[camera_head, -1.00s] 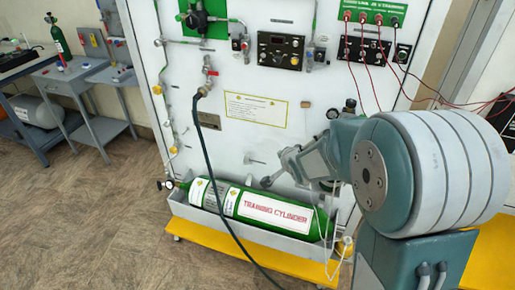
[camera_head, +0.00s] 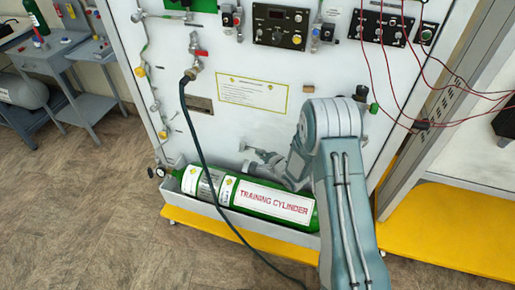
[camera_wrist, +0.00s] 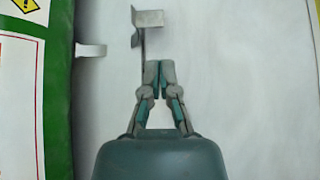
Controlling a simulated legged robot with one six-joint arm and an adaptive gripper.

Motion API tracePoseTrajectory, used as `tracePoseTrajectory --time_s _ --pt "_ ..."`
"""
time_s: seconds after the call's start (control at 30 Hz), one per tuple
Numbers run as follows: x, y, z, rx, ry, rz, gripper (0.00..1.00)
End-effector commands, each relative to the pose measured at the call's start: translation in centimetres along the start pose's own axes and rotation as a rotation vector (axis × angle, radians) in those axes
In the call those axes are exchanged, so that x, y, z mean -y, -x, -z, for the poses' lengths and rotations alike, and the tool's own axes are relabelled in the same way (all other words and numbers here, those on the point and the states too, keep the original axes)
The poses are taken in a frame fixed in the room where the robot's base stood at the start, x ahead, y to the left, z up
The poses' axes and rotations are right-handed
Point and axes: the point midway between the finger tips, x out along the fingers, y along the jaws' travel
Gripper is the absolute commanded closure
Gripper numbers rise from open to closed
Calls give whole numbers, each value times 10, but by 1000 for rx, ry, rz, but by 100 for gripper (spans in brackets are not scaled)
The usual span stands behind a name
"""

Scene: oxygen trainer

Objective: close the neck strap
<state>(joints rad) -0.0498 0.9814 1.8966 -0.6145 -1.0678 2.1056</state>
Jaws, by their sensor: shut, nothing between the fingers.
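The green training cylinder (camera_head: 232,190) lies in a tray at the panel's foot, its neck to the left. In the wrist view its green side (camera_wrist: 58,90) runs up the left. A bent metal tab on a thin stem (camera_wrist: 148,18), which looks like the strap, stands out ahead of my gripper (camera_wrist: 159,66). It probably shows as a small bracket (camera_head: 246,148) on the panel in the head view. My gripper is shut and empty, right beside the stem; I cannot tell whether they touch. A small pale tab (camera_wrist: 91,50) sits at the cylinder's edge.
The dark hose (camera_head: 205,165) hangs down the panel and crosses in front of the cylinder. A yellow base step (camera_head: 200,221) runs below the tray (camera_head: 262,231). Red cables (camera_head: 470,86) hang at upper right. Open floor (camera_head: 75,215) lies at left.

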Motion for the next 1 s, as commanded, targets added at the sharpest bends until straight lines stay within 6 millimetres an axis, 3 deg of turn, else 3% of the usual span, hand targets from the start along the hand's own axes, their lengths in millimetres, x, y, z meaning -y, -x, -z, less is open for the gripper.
tracePoseTrajectory --time_s 0.2,0.4,0.6,1.0 --pt "-1 -42 0 1 3 -1 100" --pt "0 -70 0 -1 3 -1 100" --pt "0 -80 0 -2 2 -1 100" --pt "0 -81 1 -2 7 2 100"
